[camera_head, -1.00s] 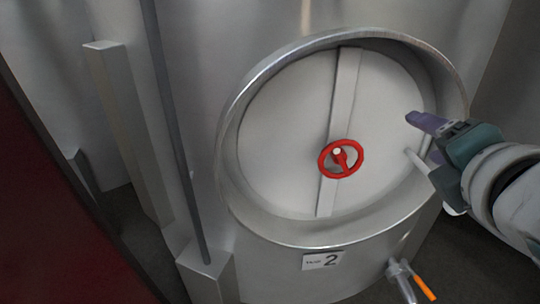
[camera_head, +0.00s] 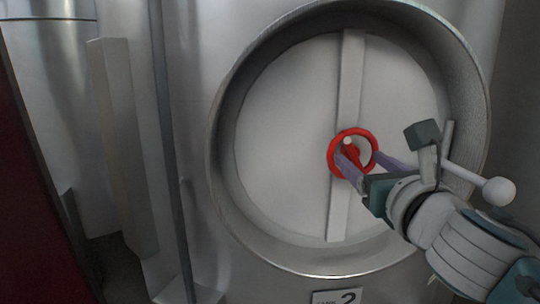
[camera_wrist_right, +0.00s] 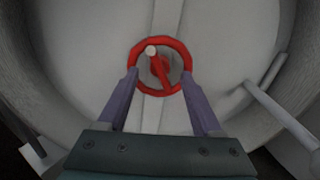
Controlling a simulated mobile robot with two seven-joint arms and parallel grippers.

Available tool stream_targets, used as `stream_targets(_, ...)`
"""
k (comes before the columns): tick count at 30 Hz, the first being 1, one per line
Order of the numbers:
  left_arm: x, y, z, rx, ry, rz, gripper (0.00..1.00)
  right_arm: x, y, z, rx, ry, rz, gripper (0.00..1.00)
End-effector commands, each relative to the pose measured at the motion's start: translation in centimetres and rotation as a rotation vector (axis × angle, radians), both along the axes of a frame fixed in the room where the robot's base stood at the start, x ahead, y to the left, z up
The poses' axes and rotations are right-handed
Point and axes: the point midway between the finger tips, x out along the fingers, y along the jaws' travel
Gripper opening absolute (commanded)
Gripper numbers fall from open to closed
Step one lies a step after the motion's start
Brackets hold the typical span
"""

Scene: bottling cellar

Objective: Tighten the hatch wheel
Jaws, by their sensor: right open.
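The red hatch wheel (camera_head: 369,137) sits on the vertical bar across the round tank hatch (camera_head: 285,130). In the right wrist view the wheel (camera_wrist_right: 186,53) is centred ahead, with a pale knob (camera_wrist_right: 151,50) at its upper left. My right gripper (camera_head: 362,158) is open in front of the wheel's lower part, partly covering it. In the wrist view its two purple fingers (camera_wrist_right: 159,78) stand apart, with tips at the wheel's lower left and lower right rim. I cannot tell whether they touch it. My left gripper is not in view.
A lever with a white ball end (camera_head: 498,191) sticks out at the hatch's right side, close to my right wrist. The deep metal rim (camera_head: 222,190) surrounds the hatch. A number plate (camera_head: 337,297) is below, and a dark pipe (camera_head: 172,150) runs down the left.

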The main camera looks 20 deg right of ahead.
Motion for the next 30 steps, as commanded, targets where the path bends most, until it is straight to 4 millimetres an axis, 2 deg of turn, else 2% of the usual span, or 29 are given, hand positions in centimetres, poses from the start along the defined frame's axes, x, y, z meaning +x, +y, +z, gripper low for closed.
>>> stream_targets(3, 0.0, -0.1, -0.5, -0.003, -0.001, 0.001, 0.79, 1.9, -0.6, -0.1, 0.002, -0.002, -0.002, 0.67)
stream_targets(7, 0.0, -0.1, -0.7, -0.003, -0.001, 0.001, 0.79, 3.2, -1.0, -0.1, 0.003, -0.001, -0.001, 0.67)
stream_targets(18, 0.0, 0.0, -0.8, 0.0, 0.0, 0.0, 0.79, 3.8, -1.1, -0.1, 0.003, 0.0, -0.001, 0.67)
stream_targets(30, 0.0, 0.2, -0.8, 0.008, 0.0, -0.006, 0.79, 3.8, -1.1, -0.1, 0.003, 0.0, -0.001, 0.23)
